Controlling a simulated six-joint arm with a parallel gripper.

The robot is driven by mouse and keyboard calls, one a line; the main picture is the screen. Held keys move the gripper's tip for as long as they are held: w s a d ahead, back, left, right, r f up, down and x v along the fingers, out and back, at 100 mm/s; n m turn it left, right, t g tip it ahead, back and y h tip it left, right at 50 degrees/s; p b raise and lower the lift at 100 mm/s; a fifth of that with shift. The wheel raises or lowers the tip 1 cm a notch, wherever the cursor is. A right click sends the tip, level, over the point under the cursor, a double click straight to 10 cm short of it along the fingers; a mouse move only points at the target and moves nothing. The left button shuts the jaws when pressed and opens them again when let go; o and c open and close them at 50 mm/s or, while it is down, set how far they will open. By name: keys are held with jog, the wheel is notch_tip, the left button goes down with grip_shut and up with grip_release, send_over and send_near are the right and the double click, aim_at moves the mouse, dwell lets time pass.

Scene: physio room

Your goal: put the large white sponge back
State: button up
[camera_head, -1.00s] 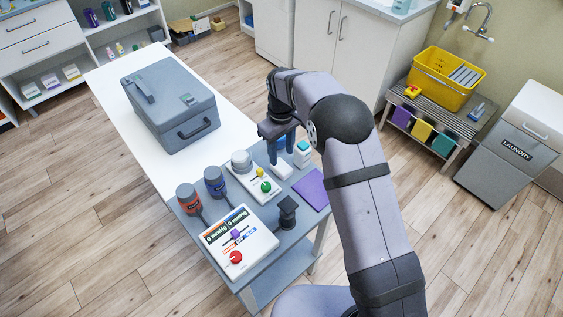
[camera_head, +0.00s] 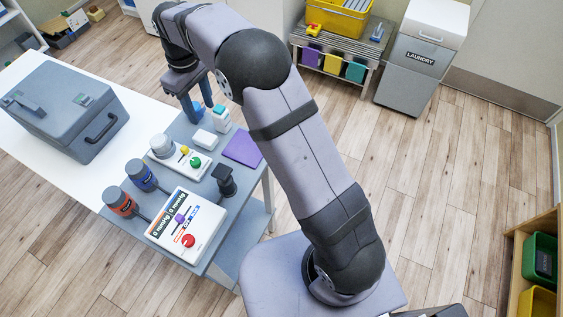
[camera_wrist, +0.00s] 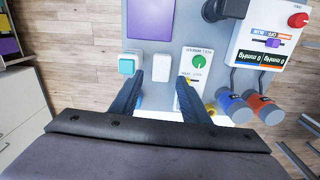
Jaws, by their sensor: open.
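A plain white block (camera_head: 204,138), which looks like the large white sponge, lies on the grey end of the table. My gripper (camera_head: 199,112) is open and points down over the table just behind the block. In the wrist view my gripper (camera_wrist: 160,76) has its fingers apart with nothing held. I cannot tell how high the tips are above the block.
A teal-topped white box (camera_head: 221,115) stands close beside the block. A device with a green knob (camera_head: 195,163) is on its other side, and a purple pad (camera_head: 243,149) lies nearby. A grey case (camera_head: 65,108), yellow crate (camera_head: 325,20) and laundry bin (camera_head: 408,75) stand farther off.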

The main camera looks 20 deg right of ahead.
jog(key=s+d+f+m, duration=0.1)
jog(key=s+d+m, duration=0.1)
jog(key=s+d, duration=0.3)
jog(key=s+d+f+m, duration=0.1)
jog(key=s+d+m, duration=0.2)
jog(key=s, duration=0.9)
jog(key=s+d+f+m, duration=0.1)
jog(key=s+d+m, duration=0.2)
jog(key=s+d, duration=0.5)
jog(key=shift+s+d, duration=0.35)
jog(key=shift+s, duration=0.5)
